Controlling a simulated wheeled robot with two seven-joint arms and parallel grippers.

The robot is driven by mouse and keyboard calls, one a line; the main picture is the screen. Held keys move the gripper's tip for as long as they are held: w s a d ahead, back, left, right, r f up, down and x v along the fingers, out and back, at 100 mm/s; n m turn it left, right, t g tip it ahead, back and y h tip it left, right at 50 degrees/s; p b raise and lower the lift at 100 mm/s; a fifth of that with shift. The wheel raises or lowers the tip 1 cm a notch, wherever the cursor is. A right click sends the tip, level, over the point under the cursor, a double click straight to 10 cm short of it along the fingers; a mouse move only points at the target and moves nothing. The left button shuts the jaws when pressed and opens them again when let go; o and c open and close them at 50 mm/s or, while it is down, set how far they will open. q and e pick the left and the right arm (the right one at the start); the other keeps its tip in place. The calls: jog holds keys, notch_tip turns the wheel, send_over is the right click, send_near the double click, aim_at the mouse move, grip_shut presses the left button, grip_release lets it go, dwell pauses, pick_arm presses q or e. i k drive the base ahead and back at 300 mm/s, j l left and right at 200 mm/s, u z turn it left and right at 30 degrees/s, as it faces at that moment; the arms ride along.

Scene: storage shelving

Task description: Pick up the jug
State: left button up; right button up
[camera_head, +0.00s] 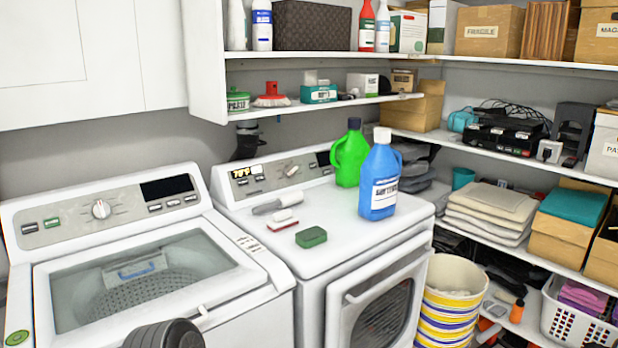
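Two jugs stand upright, close together, on the right part of the white dryer top (345,235). The green jug (349,158) has a dark cap and a handle on its left side. The blue jug (380,182) has a white cap, a pale label and a handle on its right side. The blue jug stands nearer to me and overlaps the green jug's right edge. I cannot tell which of them is the task's jug. Neither gripper can be made out in view, and nothing is touching either jug.
A green sponge (311,237) and a brush (283,221) lie left of the jugs. The washer (150,265) stands at left with its glass lid closed. Loaded shelves (500,62) run behind and to the right. A striped bucket (450,300) stands right of the dryer.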

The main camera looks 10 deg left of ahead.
aim_at(380, 171)
jog(key=i+l, duration=0.45)
jog(key=i, duration=0.15)
jog(key=i+l, duration=0.5)
jog(key=i, duration=0.15)
jog(key=i+l, duration=0.45)
jog(key=i, duration=0.15)
jog(key=l+z, duration=0.05)
